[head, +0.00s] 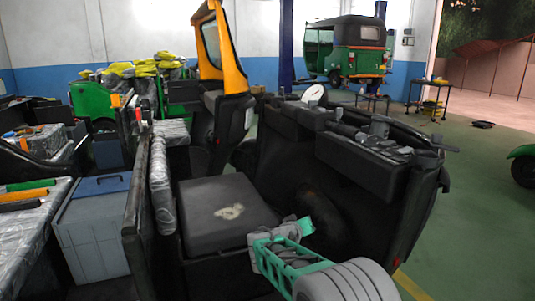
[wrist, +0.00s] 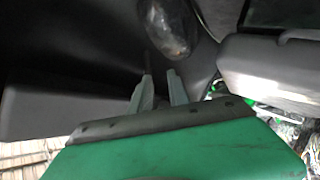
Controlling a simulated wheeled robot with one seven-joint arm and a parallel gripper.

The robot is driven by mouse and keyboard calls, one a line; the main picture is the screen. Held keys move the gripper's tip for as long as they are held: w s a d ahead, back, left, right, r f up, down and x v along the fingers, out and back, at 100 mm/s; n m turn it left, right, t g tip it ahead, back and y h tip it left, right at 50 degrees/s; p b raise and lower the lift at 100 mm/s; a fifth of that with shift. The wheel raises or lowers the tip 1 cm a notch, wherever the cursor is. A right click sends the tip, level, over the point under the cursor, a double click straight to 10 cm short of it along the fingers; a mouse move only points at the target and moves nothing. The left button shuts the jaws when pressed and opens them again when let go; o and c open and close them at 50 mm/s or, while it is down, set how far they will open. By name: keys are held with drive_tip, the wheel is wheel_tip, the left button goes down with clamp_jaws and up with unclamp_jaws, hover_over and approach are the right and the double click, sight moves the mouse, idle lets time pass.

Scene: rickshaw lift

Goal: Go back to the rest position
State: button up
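My gripper (wrist: 160,84) shows in the wrist view as two pale grey fingers beyond the green front of my arm. The fingertips are apart with nothing seen between them. They point toward a dark surface, and I cannot tell whether they touch it. In the head view my green and grey arm reaches in from the bottom right, over the dark rickshaw body (head: 270,170). It is beside the black seat box (head: 215,208), and the fingers cannot be made out there.
A grey bin with a blue lid (head: 95,225) and a plastic-covered bench (head: 25,235) stand at the left. A yellow and black frame (head: 222,50) rises behind. A green rickshaw (head: 347,50) is at the back. Floor (head: 480,220) at the right is mostly clear.

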drive_tip(key=s+d+r+m+g+y+p, duration=0.1)
drive_tip(key=s+d+r+g+p, duration=0.15)
drive_tip(key=s+r, duration=0.35)
drive_tip(key=s+d+r+m+g+y+p, duration=0.1)
drive_tip(key=s+d+r+p, duration=0.25)
drive_tip(key=s+r, duration=0.25)
drive_tip(key=s+r+g+y+p, duration=0.1)
drive_tip(key=s+p, duration=0.5)
drive_tip(key=s, duration=0.8)
drive_tip(key=s+a+r+g+y+p, duration=0.1)
drive_tip(key=s+r+g+p, duration=0.3)
drive_tip(key=s, duration=1.1)
drive_tip(key=shift+a+r+g+y+p, duration=0.2)
drive_tip(key=shift+r+g+y+p, duration=0.15)
drive_tip(key=shift+r+y+p, duration=0.55)
drive_tip(key=shift+f+h, duration=0.2)
drive_tip(key=shift+h, duration=0.1)
